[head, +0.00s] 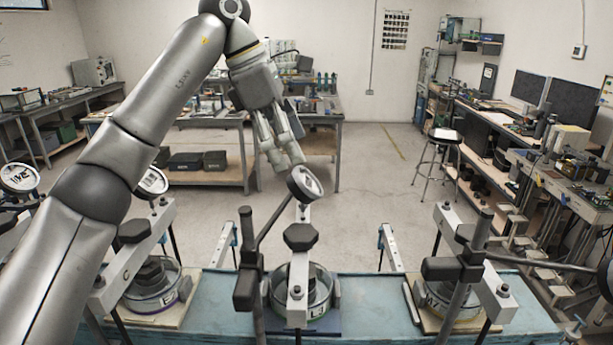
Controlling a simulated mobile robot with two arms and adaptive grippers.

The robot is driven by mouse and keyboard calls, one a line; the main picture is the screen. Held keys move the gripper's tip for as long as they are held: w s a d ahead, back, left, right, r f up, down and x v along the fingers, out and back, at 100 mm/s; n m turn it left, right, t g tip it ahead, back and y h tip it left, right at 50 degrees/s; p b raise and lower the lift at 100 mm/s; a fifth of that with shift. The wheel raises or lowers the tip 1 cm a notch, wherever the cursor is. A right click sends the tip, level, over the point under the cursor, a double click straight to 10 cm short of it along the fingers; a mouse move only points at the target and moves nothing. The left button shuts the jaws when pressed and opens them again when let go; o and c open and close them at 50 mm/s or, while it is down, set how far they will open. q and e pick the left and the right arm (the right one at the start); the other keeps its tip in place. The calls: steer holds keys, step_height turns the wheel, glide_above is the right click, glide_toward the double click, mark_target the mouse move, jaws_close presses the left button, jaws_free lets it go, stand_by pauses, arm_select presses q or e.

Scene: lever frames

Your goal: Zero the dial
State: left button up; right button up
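A round dial (305,184) with a dark rim and pale face sits tilted above the middle lever frame (299,268). Its reading is too small to make out. My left gripper (288,165) points down from the upper left, with its fingertips just above and behind the dial in the picture. I cannot tell whether they touch it or how far apart they are. Another dial (152,181) shows on the left frame, partly behind my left arm, and a third dial (20,177) stands at the far left edge. My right gripper is not in view.
The frames stand on a blue bench (372,300). A right lever frame (458,285) has a dark post and bar reaching to the right edge. A stool (440,150) and side workbenches stand behind. The floor between is clear.

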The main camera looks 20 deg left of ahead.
mark_target(304, 174)
arm_select(q)
steer(key=x, duration=0.2)
steer(key=p+x, duration=0.1)
steer(key=x, duration=0.3)
steer(key=shift+w+p, duration=0.35)
steer(key=shift+p, duration=0.05)
steer(key=shift+d+f, duration=0.1)
steer(key=shift+f, duration=0.25)
steer(key=shift+d+f, duration=0.15)
steer(key=shift+f, duration=0.2)
steer(key=shift+s, duration=0.1)
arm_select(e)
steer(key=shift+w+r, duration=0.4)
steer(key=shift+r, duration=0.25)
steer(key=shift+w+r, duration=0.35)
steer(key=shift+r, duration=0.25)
arm_select(q)
steer(key=shift+c, duration=0.2)
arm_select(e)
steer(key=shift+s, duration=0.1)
